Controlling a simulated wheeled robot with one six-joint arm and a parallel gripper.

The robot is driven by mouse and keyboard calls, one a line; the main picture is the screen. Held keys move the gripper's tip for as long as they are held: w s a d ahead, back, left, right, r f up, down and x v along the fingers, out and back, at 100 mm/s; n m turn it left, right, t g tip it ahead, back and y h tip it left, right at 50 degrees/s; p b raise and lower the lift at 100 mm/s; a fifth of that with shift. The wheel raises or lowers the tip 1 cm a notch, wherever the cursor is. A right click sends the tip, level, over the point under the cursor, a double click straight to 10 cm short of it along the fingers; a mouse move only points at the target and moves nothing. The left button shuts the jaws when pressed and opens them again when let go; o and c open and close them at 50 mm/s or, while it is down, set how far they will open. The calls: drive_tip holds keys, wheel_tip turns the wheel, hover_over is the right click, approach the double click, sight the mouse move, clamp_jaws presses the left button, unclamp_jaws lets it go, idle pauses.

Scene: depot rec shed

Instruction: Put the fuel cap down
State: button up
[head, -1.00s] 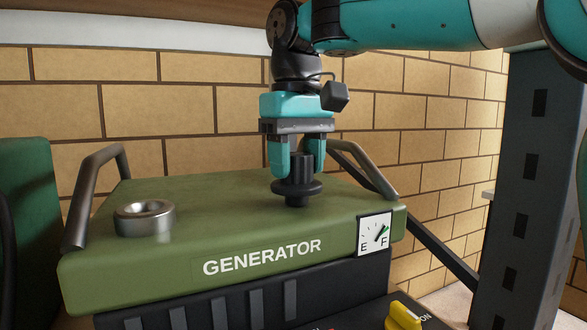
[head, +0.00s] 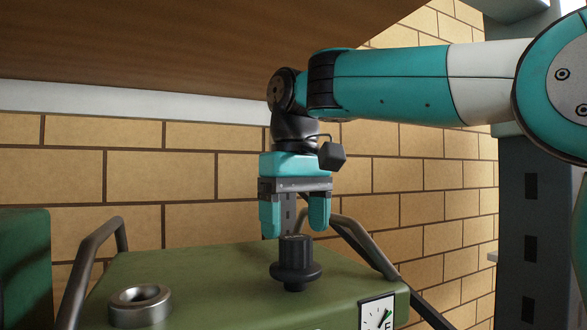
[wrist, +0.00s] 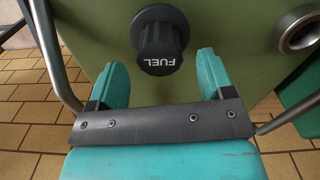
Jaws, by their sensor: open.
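The black fuel cap (head: 296,262) stands upright on the green top of the generator (head: 222,280), toward its right side. In the wrist view the cap (wrist: 160,42) shows its knob with the word FUEL. My gripper (head: 295,228) is open above the cap, its two teal fingers spread and apart from it. The fingers (wrist: 161,82) also show in the wrist view with nothing between them. The metal filler neck (head: 139,306) sits uncovered on the generator top at the left.
Metal handles rise at the generator's left (head: 90,268) and right (head: 352,243) ends. A fuel gauge (head: 377,313) is on its front right. A brick wall stands behind, and a brown overhead surface (head: 190,40) hangs above. The generator top between neck and cap is clear.

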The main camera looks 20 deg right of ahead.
sight(295, 237)
wheel_tip(295, 237, up, 9)
drive_tip(key=p, duration=0.2)
drive_tip(key=shift+f, duration=0.2)
